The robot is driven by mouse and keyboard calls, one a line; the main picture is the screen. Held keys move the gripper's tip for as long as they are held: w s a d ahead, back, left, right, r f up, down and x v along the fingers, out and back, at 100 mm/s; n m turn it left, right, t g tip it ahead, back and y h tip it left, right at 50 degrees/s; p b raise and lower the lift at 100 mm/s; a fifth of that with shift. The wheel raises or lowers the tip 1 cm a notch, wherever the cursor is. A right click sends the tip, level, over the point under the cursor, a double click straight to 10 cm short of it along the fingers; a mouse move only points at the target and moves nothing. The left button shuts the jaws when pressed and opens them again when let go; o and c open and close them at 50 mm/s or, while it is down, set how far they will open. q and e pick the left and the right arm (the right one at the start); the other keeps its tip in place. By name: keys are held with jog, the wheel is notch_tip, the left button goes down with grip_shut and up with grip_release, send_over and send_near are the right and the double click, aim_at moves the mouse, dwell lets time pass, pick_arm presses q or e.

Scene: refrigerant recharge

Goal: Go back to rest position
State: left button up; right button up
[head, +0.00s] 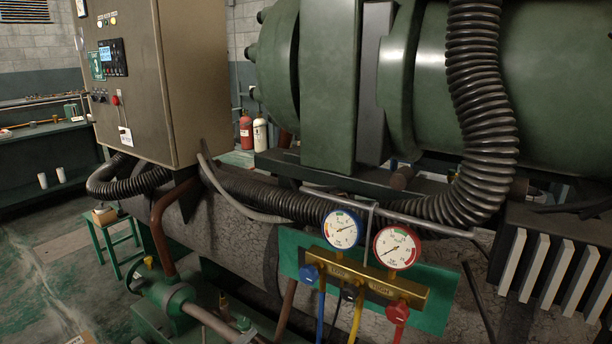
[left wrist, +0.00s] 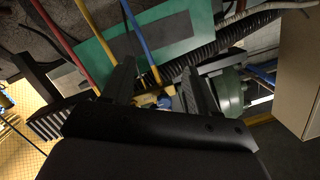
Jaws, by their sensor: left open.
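The brass gauge manifold (head: 366,280) hangs on a green plate (head: 440,312) in the head view. It carries a blue-rimmed gauge (head: 342,229) and a red-rimmed gauge (head: 398,247). A blue knob (head: 309,273) is at its left and a red knob (head: 397,313) at its lower right. Blue and yellow hoses hang below. My left gripper (left wrist: 159,86) shows only in the left wrist view, its two dark fingers apart. Red, yellow and blue hoses and the green plate (left wrist: 99,56) lie beyond them. A small blue and yellow part shows between the fingers; whether they touch it is unclear. My right gripper is not seen.
A control cabinet (head: 186,85) stands at the left, with a large green vessel (head: 555,90) at the right. A black corrugated hose (head: 480,100) curves down in front of the vessel. A green stool (head: 108,238) and a workbench (head: 45,130) stand at the left, with open floor near them.

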pick_arm(q)
jog(key=s+a+f+n+g+y, duration=0.1)
jog(key=s+a+f+n, duration=0.2)
jog(key=f, duration=0.4)
jog(key=s+a+f+n+g+y, duration=0.1)
jog(key=s+a+f+n+y, duration=0.1)
jog(key=s+a+f, duration=0.3)
jog(key=s+a+f+n+g+y, duration=0.1)
jog(key=s+a+f+n, duration=0.3)
jog(key=s+f, duration=0.4)
jog(key=shift+a+f+g+y, duration=0.4)
jog(key=shift+f+y, duration=0.1)
jog(key=shift+y, duration=0.2)
